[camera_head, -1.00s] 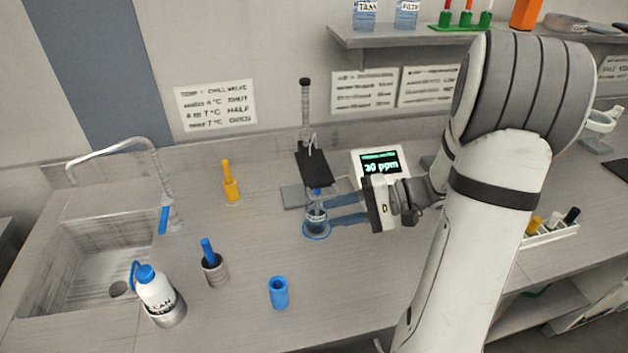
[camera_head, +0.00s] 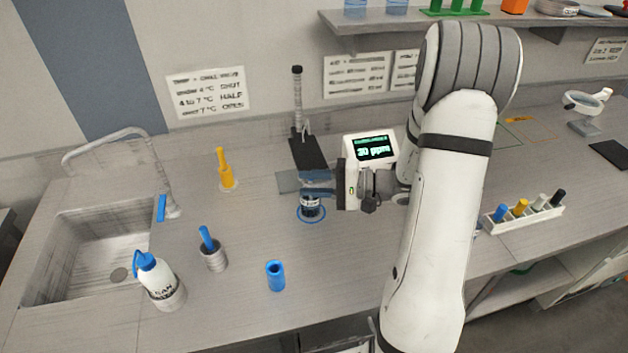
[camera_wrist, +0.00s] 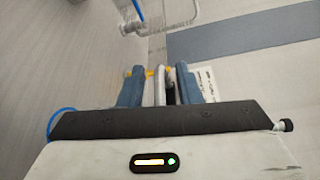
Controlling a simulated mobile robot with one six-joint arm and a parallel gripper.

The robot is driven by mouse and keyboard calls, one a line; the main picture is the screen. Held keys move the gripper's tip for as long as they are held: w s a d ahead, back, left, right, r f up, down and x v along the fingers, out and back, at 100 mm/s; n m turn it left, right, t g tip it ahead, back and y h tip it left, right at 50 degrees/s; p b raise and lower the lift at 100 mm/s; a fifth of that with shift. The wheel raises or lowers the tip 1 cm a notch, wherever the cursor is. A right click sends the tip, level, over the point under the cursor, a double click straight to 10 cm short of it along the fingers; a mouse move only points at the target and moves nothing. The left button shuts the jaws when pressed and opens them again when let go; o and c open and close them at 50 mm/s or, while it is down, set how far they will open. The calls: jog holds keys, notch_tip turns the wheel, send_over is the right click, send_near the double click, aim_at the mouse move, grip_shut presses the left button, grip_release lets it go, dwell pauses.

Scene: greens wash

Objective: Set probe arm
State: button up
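The probe stand has a dark post (camera_head: 298,105), a black plate (camera_head: 308,153) and a flat grey base (camera_head: 287,182). Below it a small dark jar (camera_head: 311,208) stands inside a blue ring on the counter. My gripper (camera_head: 316,185) reaches in from the right, its blue fingers just above the jar and in front of the stand. In the wrist view the fingers (camera_wrist: 160,88) are apart, with pale and dark strips showing between them and a visible gap on the left. I cannot tell whether they touch the probe arm, which the fingers partly hide.
A display (camera_head: 371,148) reading about 30 ppm stands close behind my gripper. A white rack (camera_head: 525,218) is right.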

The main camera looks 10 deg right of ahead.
grip_shut()
dwell(0.4)
notch_tip(320, 180, up, 10)
jog(key=p, duration=0.2)
jog(key=shift+f, duration=0.2)
grip_release()
